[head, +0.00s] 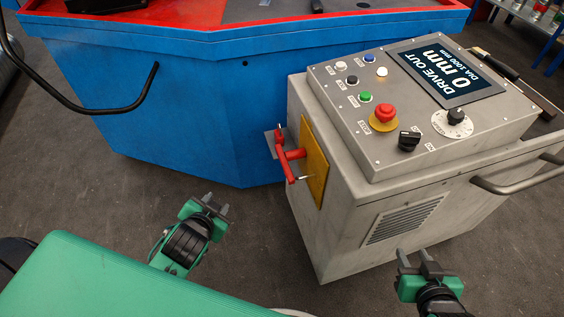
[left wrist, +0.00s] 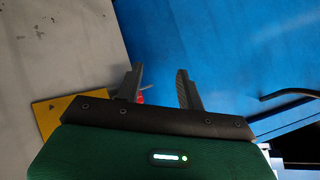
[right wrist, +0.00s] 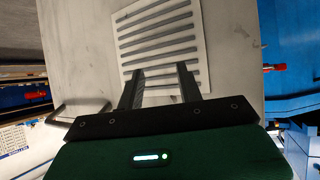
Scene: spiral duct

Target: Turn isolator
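The isolator is a red handle (head: 288,157) on a yellow plate (head: 314,163) on the left side of the grey control cabinet (head: 340,235). My left gripper (head: 217,204) is open and empty, left of and apart from the handle. In the left wrist view the left gripper (left wrist: 162,85) shows a gap between its fingers; a bit of the red handle (left wrist: 140,98) shows by the left finger, the rest hidden, with the yellow plate (left wrist: 55,113) at left. My right gripper (head: 414,255) is open and empty before the cabinet's vent; the right wrist view shows its spread fingers (right wrist: 159,82).
The cabinet top carries a display (head: 445,72), a red emergency button (head: 385,113), a black rotary switch (head: 409,140) and several small buttons. A metal handrail (head: 520,182) juts from the cabinet's right. A blue machine (head: 190,110) stands behind. Floor between it and my left gripper is clear.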

